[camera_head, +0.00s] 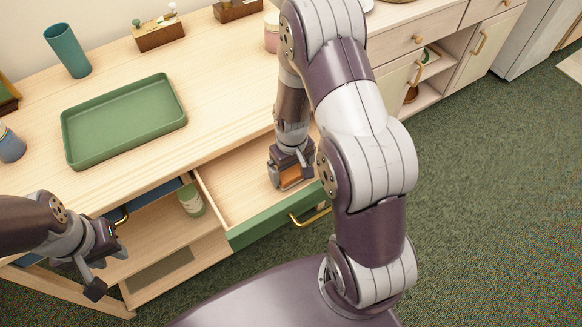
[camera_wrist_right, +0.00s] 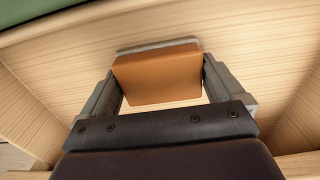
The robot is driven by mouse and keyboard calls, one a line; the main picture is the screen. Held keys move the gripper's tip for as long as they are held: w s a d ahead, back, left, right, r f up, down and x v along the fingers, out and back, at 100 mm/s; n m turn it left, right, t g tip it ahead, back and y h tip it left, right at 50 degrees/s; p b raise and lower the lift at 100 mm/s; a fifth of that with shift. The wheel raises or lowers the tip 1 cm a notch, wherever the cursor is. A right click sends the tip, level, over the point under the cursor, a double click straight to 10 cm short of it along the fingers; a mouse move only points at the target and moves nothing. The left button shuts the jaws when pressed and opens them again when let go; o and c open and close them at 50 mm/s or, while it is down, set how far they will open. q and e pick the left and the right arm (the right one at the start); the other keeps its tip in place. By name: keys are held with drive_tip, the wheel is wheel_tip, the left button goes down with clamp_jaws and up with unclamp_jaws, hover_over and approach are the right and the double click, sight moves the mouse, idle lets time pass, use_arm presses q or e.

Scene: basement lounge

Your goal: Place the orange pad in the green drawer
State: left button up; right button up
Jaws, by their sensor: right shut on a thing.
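The orange pad (camera_wrist_right: 158,78) is held between the two fingers of my right gripper (camera_wrist_right: 160,95) in the right wrist view. In the head view the pad (camera_head: 290,178) shows as a small orange patch at my right gripper (camera_head: 291,172). The green drawer (camera_head: 275,221) is pulled open, with a green front and a pale wood inside. My right gripper and the pad are within the drawer opening, over its floor; I cannot tell if the pad touches the floor. My left gripper (camera_head: 98,272) is open and empty, left of the drawer, in front of the lower cabinet.
A green tray (camera_head: 125,118) and a teal cup (camera_head: 67,50) stand on the wooden counter. A blue drawer (camera_head: 150,195) is left of the green one. A bottle (camera_head: 190,199) stands on the shelf below. Green carpet (camera_head: 480,190) lies clear at the right.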

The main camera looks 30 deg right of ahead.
sight(291, 170)
drive_tip(key=o, duration=0.7)
drive_tip(key=shift+f, duration=0.1)
drive_tip(key=shift+r, duration=0.3)
wheel_tip(291, 170, up, 12)
drive_tip(key=p, duration=0.2)
drive_tip(key=shift+m+t, duration=0.3)
drive_tip(key=shift+t, duration=0.4)
drive_tip(key=s+a+r, duration=0.1)
drive_tip(key=s, duration=0.1)
drive_tip(key=s+a+r, duration=0.1)
drive_tip(key=s+a, duration=0.1)
drive_tip(key=s, duration=0.1)
drive_tip(key=s+a+r, duration=0.1)
drive_tip(key=s+a, duration=0.1)
drive_tip(key=s, duration=0.1)
drive_tip(key=shift+s+a+r, duration=0.15)
drive_tip(key=shift+r, duration=0.05)
